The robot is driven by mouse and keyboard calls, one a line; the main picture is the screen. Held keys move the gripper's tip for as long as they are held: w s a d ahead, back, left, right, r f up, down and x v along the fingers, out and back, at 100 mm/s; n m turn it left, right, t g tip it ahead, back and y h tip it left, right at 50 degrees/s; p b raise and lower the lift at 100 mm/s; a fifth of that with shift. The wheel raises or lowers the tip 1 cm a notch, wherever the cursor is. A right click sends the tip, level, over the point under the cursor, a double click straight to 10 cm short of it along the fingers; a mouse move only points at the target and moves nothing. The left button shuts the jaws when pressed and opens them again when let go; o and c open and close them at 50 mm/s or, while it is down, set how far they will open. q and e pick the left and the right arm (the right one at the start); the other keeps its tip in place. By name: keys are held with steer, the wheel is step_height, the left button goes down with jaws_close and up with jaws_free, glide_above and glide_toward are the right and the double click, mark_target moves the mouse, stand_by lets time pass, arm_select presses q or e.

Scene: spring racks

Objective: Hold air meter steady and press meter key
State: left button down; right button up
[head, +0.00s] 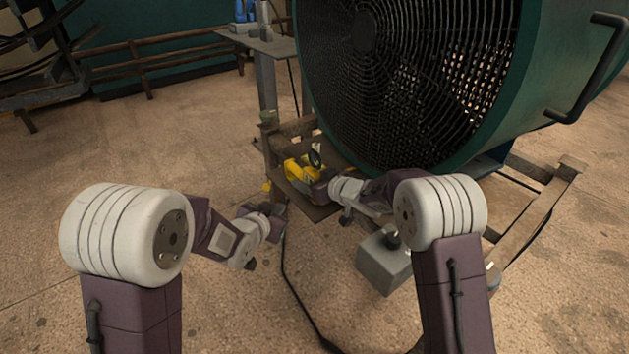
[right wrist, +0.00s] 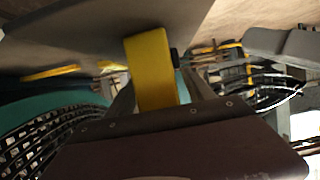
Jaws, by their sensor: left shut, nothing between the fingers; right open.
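The yellow air meter (head: 293,171) sits on a small brown shelf (head: 318,211) in front of the large fan. A dark round part shows at its right end. In the right wrist view a yellow part of the meter (right wrist: 152,65) stands between the spread fingers of my right gripper (right wrist: 160,95). The gripper (head: 318,190) is open and close to the meter; I cannot tell whether it touches. My left gripper (head: 277,208) is shut and empty, left of the shelf and apart from the meter. The meter key cannot be made out.
The large green fan (head: 400,70) with a black grille stands behind the shelf on a wooden pallet (head: 530,205). A grey box (head: 384,262) is on the floor below my right arm. A dark cable (head: 290,275) runs along the floor. A side table (head: 262,43) stands behind.

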steer(key=v, duration=1.1)
steer(key=shift+s+d, duration=0.2)
steer(key=shift+s, duration=0.05)
